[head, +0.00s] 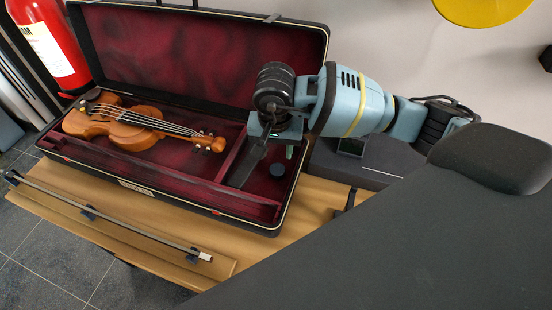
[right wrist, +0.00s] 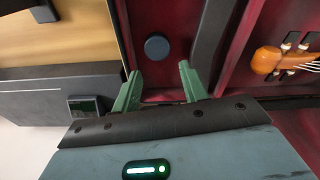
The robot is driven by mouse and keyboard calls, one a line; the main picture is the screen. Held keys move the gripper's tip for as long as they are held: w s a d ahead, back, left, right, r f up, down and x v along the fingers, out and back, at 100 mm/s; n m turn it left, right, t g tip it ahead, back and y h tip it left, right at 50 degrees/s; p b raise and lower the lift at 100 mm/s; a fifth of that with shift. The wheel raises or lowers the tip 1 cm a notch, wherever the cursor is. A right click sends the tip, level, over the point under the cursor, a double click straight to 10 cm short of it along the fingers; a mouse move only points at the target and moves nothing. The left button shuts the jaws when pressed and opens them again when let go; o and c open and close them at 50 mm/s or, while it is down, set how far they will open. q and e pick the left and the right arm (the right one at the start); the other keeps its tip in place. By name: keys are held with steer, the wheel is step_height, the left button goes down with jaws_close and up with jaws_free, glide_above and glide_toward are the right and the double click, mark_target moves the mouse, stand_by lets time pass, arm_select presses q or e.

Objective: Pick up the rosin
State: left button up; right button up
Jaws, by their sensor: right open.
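The rosin appears to be a small dark round disc (head: 278,170) in the right-hand compartment of the open violin case (head: 130,183). In the right wrist view the disc (right wrist: 156,47) lies on the red lining, beyond the fingertips and roughly between their lines. My right gripper (head: 290,151) is over that compartment, apart from the disc. Its green fingers (right wrist: 160,71) are open with nothing between them. My left gripper is not in view.
A violin (head: 130,122) lies in the case's larger compartment. A dark divider (right wrist: 213,40) runs beside the disc. The raised lid (head: 190,50) stands behind. A bow (head: 110,217) lies in front on the wooden table (head: 320,203). A dark box (head: 365,172) stands right of the case.

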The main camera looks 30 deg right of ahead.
mark_target(277, 169)
steer(key=shift+s+a, duration=0.1)
steer(key=shift+s, duration=0.05)
steer(key=shift+f, duration=1.3)
step_height(277, 169, down, 4)
steer(key=shift+f, duration=0.55)
steer(key=c, duration=0.6)
